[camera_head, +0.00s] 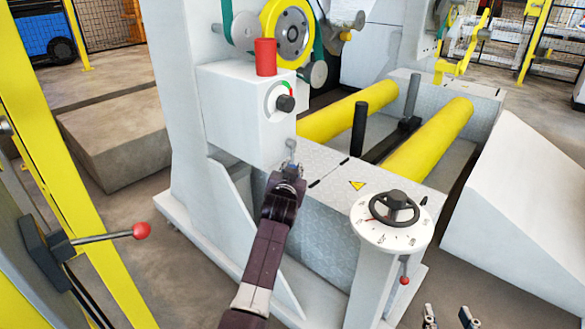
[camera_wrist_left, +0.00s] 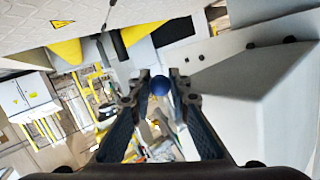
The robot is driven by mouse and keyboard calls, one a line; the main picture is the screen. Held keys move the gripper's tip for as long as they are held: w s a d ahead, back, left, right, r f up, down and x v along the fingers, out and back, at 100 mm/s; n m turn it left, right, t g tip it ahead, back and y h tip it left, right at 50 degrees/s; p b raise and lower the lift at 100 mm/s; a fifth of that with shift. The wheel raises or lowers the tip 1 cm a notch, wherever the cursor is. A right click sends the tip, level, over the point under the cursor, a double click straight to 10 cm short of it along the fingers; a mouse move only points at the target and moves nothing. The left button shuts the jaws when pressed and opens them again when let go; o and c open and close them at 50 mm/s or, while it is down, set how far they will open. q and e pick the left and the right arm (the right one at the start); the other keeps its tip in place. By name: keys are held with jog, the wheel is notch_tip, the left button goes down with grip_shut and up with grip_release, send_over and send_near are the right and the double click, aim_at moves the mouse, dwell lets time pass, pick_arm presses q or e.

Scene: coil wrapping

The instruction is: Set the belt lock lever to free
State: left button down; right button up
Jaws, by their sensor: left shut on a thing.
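My left gripper (camera_head: 290,152) reaches up to the lower edge of the white box on the machine column. In the left wrist view its two fingertips (camera_wrist_left: 160,80) are closed in on a small blue ball (camera_wrist_left: 160,86), which looks like a lever's knob. The rest of that lever is hidden, and I cannot read its position. The white box (camera_head: 235,115) carries a black knob (camera_head: 285,103) on a green and red arc and a red cylinder (camera_head: 266,57) on top. My right gripper (camera_head: 449,317) shows at the bottom edge, its fingers apart and empty.
A white dial post with a black handwheel (camera_head: 394,208) and a small red-knobbed lever (camera_head: 404,280) stands right of my left arm. Another red-knobbed lever (camera_head: 140,231) juts out at the left. Yellow rollers (camera_head: 430,140) lie behind. A white ramp (camera_head: 525,210) stands at the right.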

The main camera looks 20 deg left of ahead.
pick_arm(q)
jog(key=c, duration=1.8)
grip_release()
